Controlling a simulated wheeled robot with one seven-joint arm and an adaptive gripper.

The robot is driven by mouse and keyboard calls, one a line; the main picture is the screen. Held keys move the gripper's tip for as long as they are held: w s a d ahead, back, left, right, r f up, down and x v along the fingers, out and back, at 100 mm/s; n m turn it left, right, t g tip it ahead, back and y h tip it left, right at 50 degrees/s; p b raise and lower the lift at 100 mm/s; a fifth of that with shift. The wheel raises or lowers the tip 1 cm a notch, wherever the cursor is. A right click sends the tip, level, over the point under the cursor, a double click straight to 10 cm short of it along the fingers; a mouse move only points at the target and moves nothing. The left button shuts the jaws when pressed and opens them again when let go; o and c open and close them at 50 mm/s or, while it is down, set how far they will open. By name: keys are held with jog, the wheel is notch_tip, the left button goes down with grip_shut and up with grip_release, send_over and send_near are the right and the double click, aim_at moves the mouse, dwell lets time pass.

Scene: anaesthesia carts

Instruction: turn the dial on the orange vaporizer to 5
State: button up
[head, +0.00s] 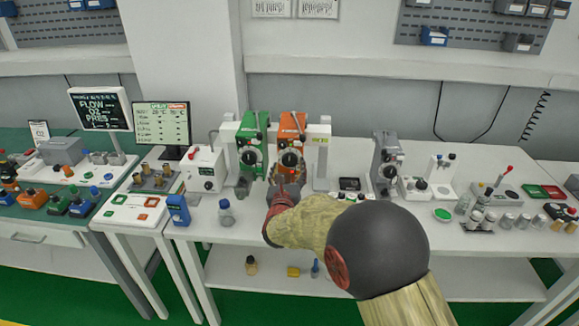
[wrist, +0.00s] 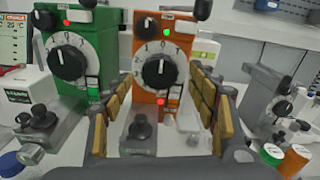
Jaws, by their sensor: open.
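The orange vaporizer (head: 292,130) stands on the white table beside the green vaporizer (head: 251,140). In the wrist view the orange vaporizer (wrist: 150,90) faces me, with a white numbered dial and black knob (wrist: 159,73) near the middle. Which number the dial is set to is too small to tell. A green light glows above the dial and a red light below it. My gripper (wrist: 162,105) is open, its yellow-padded fingers to the left and right of the orange vaporizer in the picture, and no contact with the dial shows. In the head view my gripper (head: 287,185) is partly hidden by my wrist.
The green vaporizer (wrist: 75,65) is close on the left. A grey device (wrist: 265,105) stands to the right. A blue-capped bottle (head: 226,212) stands near the table's front edge. A black knob on a grey block (wrist: 140,128) sits low in front of the orange vaporizer.

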aim_at(290, 160)
jog(key=shift+w, duration=1.15)
jog(key=shift+c, duration=1.2)
jog(key=c, duration=0.9)
